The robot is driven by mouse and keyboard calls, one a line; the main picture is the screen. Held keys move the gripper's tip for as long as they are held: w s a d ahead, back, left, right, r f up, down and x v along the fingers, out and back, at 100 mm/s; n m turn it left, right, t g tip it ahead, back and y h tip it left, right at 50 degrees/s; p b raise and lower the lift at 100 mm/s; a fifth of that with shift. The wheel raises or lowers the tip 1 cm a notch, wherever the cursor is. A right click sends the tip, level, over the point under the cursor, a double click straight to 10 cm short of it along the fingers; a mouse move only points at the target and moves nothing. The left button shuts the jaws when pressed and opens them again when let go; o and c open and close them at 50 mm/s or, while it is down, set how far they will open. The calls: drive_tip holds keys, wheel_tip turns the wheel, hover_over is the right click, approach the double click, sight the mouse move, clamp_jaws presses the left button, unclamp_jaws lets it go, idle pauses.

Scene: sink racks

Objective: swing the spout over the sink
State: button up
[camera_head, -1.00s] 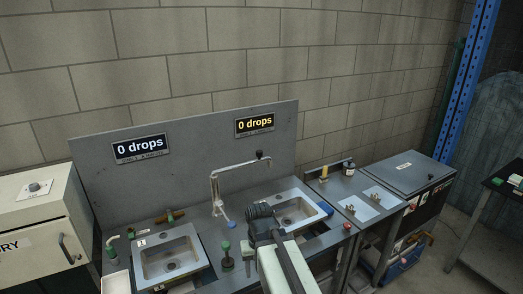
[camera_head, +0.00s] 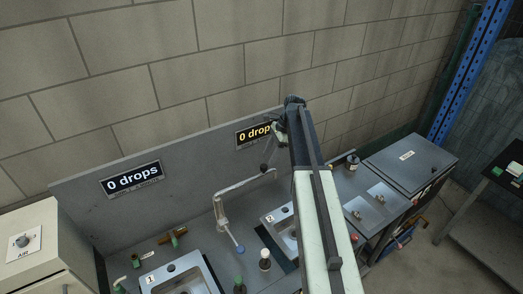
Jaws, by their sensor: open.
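The grey spout (camera_head: 245,187) rises from the counter between the two sinks and bends to the right. Its far end, by a dark knob (camera_head: 264,167), lies above and behind the right sink, marked 2 (camera_head: 268,219). The left sink, marked 1 (camera_head: 147,281), is cut off by the bottom edge. My gripper (camera_head: 276,142) hangs at the end of my raised arm, just above the spout's end. Its jaws are open and small in view; I cannot tell whether they touch the knob. My arm hides part of the right sink.
A grey back panel (camera_head: 90,215) with two "0 drops" displays (camera_head: 131,180) stands behind the counter. A bottle (camera_head: 265,259) and a green-topped item (camera_head: 239,286) stand in front of the spout. A brown fitting (camera_head: 174,238) lies to the left. A bottle (camera_head: 352,162) stands right.

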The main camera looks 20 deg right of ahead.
sight(265, 165)
drive_tip(key=shift+f+b, duration=0.3)
drive_tip(key=shift+b, duration=0.25)
drive_tip(key=b+x, duration=0.6)
drive_tip(key=x, duration=0.1)
drive_tip(key=shift+w+f+b, duration=0.1)
drive_tip(key=shift+b, duration=0.2)
drive_tip(key=shift+c, duration=0.3)
clamp_jaws()
idle(0.4)
